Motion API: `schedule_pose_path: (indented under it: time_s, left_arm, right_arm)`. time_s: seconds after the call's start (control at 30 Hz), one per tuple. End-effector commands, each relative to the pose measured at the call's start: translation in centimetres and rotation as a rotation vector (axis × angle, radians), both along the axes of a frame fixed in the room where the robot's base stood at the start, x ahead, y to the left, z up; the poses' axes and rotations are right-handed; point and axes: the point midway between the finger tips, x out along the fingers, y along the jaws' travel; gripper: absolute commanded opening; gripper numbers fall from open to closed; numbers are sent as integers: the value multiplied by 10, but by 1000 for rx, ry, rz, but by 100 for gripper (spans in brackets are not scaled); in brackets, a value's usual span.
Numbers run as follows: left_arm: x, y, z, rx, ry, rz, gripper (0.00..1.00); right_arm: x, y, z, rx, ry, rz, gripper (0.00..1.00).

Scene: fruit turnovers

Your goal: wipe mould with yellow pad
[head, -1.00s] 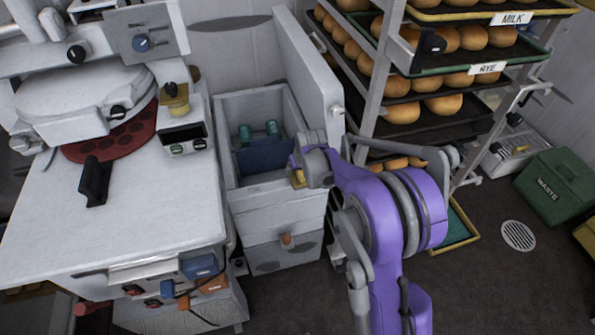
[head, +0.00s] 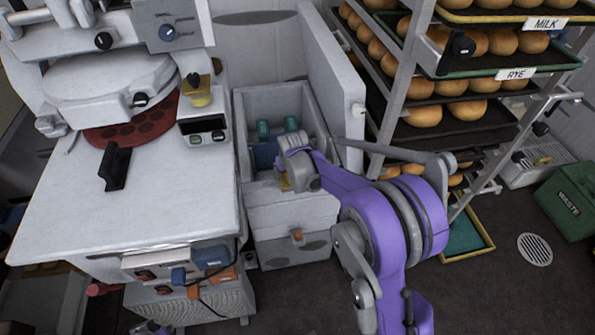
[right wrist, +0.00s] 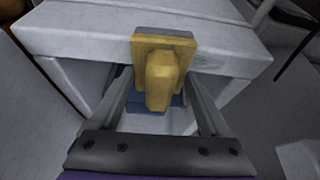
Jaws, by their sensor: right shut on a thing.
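The mould (head: 150,128) is a dark red round plate with rows of dark hollows, lying under the white press head on the worktop at left. My right gripper (head: 285,178) is shut on the yellow pad (right wrist: 179,45), held by its raised block-like grip. The pad has a grey layer along its far edge. In the head view the yellow pad (head: 284,185) is mostly hidden by the gripper, at the front edge of the open white bin (head: 245,115). I cannot tell whether it touches the bin.
Two green items (head: 291,124) and a blue one (head: 264,155) are in the bin. A black handle (head: 115,168) sticks out before the mould. A bread rack (head: 400,60) stands right. The front worktop is clear.

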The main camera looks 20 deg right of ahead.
Motion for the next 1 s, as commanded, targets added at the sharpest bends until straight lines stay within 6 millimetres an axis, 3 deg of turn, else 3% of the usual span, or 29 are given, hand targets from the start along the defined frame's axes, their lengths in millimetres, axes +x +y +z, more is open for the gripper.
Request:
schedule_pose_path:
  time_s: [0.53, 1.0]
  left_arm:
    - [0, 0, -2, 0, 0, 0, 0]
    - [0, 0, -2, 0, 1, 0, 0]
  right_arm:
    - [13, 55, 0, 0, 0, 2, 36]
    - [14, 58, 0, 1, 0, 0, 36]
